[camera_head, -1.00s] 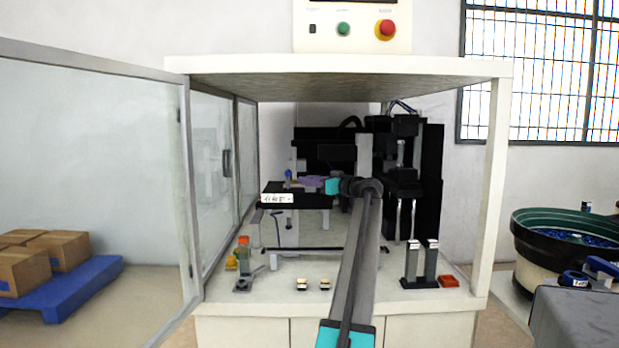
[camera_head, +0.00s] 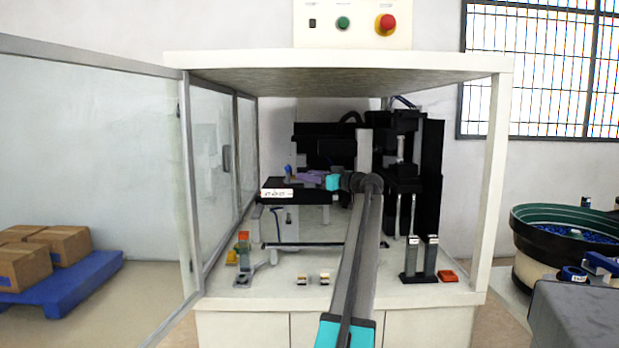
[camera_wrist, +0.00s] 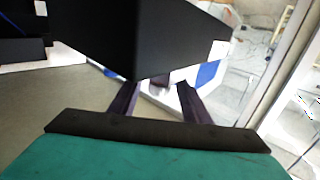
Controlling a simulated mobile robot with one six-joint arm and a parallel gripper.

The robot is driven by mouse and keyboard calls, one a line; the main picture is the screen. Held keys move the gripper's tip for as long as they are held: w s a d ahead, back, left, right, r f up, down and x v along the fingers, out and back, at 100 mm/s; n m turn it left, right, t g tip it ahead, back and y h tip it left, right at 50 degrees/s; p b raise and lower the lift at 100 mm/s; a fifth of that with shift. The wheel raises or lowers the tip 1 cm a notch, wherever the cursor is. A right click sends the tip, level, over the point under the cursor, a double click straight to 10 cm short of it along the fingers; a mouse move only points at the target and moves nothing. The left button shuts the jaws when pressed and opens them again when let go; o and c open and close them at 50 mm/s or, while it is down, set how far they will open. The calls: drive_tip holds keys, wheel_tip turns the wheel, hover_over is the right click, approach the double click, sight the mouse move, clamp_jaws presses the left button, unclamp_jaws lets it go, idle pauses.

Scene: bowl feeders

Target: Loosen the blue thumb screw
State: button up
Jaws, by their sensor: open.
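A small blue piece, apparently the blue thumb screw (camera_head: 288,171), stands at the left end of the black plate (camera_head: 310,194) inside the machine. My gripper (camera_head: 303,177) reaches in from the right at about its height, with purple fingers pointing left toward it. In the head view I cannot tell whether the fingertips touch it. In the wrist view my gripper (camera_wrist: 157,98) has its two fingers apart, and a black block hides part of the space ahead. Blue patches show beyond the fingers; I cannot tell whether either is the screw.
The machine's white roof (camera_head: 340,65) hangs above my arm. The glass door (camera_head: 95,190) stands open at left. Black machinery (camera_head: 432,170) stands close right of my arm. Two grey posts (camera_head: 412,258) and small parts stand on the white base below.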

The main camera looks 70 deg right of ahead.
drive_tip(key=p+v, duration=0.1)
drive_tip(key=v, duration=1.2)
drive_tip(key=shift+s, duration=0.4)
drive_tip(key=shift+a+p, duration=0.1)
drive_tip(key=shift+p, duration=0.2)
